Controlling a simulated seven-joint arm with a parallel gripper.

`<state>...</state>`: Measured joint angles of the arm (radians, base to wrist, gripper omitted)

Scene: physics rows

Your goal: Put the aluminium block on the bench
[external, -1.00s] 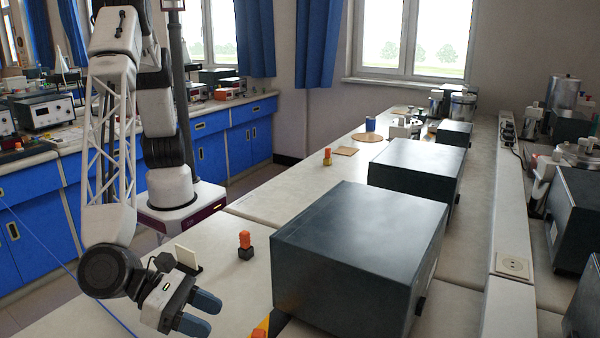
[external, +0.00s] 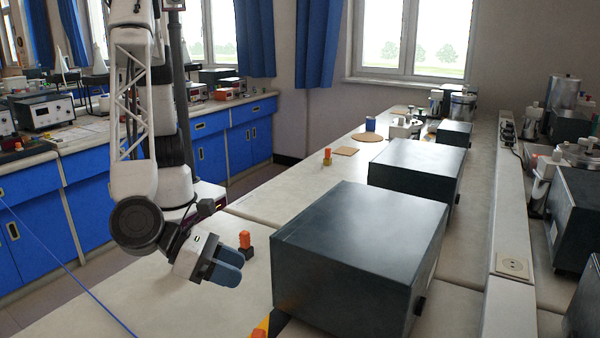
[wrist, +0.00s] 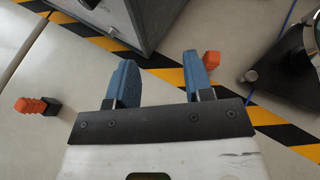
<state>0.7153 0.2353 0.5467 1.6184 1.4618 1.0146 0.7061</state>
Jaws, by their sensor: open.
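No block clearly shows as aluminium. A dark block with an orange ribbed knob (external: 246,241) stands on the bench (external: 130,290), just behind my gripper (external: 238,266); in the wrist view it lies at the left (wrist: 38,106). Another orange knob (wrist: 212,60) shows beside the right finger in the wrist view, near the striped tape; its base is hidden. An orange top at the external view's bottom edge (external: 258,333) looks like the same piece. My gripper (wrist: 160,72) is open, with nothing visible between its fingers, above the bench.
A large dark box (external: 355,250) stands right of my gripper, with yellow-black tape (wrist: 170,77) by it. A brass-coloured block with an orange knob (external: 327,157) is farther back. A black device (wrist: 285,65) is at the wrist view's right. The bench's front left is clear.

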